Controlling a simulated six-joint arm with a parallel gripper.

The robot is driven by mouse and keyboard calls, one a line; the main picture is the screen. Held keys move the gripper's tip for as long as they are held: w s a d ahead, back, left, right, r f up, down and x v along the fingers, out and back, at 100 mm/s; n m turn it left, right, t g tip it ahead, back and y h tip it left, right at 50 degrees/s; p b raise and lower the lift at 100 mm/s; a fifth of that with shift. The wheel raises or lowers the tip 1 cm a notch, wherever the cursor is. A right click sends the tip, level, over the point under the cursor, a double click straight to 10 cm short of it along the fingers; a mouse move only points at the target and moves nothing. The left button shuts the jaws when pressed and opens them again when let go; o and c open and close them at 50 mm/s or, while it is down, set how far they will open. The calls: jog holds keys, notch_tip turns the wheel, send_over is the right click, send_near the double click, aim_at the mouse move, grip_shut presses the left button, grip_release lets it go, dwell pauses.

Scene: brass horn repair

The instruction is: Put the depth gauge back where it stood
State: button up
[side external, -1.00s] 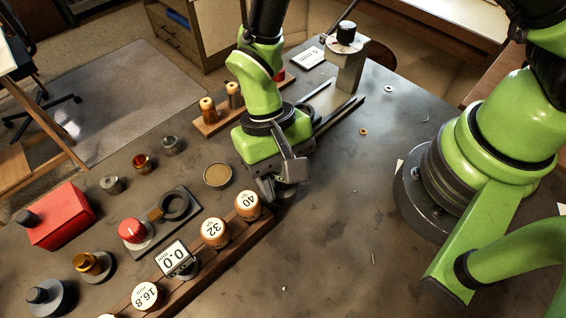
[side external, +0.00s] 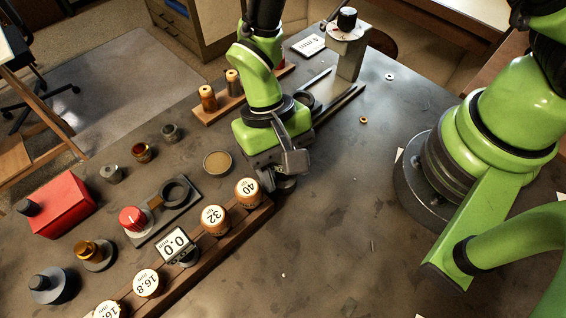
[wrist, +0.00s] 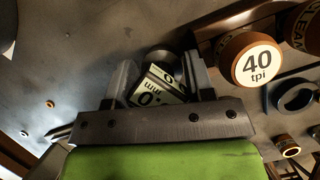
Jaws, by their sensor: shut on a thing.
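My gripper (wrist: 160,85) is shut on a gauge with a black-and-white display marked "mm" (wrist: 158,88), taken to be the depth gauge. The display lies tilted between the two fingers, and part of its number is hidden. In the side view my gripper (side external: 284,178) is just beyond the far end of the wooden rack (side external: 235,232), beside the 40 tpi cap (side external: 247,190). A grey round part shows under the fingers there. I cannot tell whether it touches the table. Another display reading 0.0 mm (side external: 175,243) stands in the rack.
The table (side external: 350,230) right of the rack is mostly clear.

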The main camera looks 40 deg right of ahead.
jog(key=shift+f, duration=0.15)
dwell(0.4)
jog(key=o, duration=1.2)
jog(key=shift+a, duration=0.1)
jog(key=shift+c, duration=1.4)
jog(key=shift+o, duration=0.2)
jog(key=shift+o, duration=0.9)
jog(key=shift+r, duration=3.5)
